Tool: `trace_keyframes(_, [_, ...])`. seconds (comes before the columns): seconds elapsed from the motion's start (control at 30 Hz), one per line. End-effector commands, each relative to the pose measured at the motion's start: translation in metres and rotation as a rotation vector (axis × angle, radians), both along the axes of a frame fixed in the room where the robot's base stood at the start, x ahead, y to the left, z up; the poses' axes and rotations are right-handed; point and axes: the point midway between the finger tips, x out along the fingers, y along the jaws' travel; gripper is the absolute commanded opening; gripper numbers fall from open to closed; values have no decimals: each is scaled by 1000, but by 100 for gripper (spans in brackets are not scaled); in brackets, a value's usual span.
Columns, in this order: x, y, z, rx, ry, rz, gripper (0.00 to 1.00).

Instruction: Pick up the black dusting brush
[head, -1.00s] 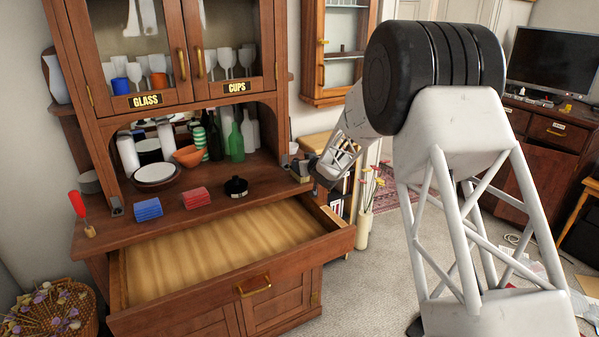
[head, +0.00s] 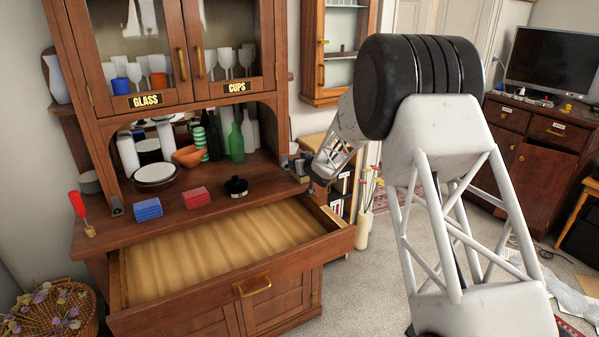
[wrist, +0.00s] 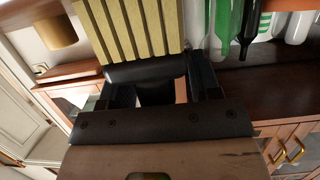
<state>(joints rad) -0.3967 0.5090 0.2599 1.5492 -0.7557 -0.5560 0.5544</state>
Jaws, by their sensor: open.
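The black dusting brush appears in the wrist view as a dark rounded bar (wrist: 146,72) with pale yellow slat-like bristles beyond it. A dark part below the bar lies between my gripper's fingers. My gripper (wrist: 160,88) is open, one finger on each side of that part; I cannot tell whether they touch it. In the head view my gripper (head: 311,172) is at the right end of the cabinet counter. A small pale and dark thing (head: 299,166) beside it is probably the brush, partly hidden.
The cabinet counter holds a black lidded pot (head: 236,187), red blocks (head: 196,198), blue blocks (head: 147,209) and a red-handled tool (head: 78,206). Green bottles (head: 236,143) stand behind. The open drawer (head: 338,238) juts out below. Flowers in a vase (head: 364,229) stand right.

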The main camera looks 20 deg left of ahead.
Motion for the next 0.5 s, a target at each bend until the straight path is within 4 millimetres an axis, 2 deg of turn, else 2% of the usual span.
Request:
trace_keyframes(0.03, [0,0,0,0,0,0,53])
trace_keyframes(0.37, [0,0,0,0,0,0,3])
trace_keyframes(0.5, [0,0,0,0,0,0,3])
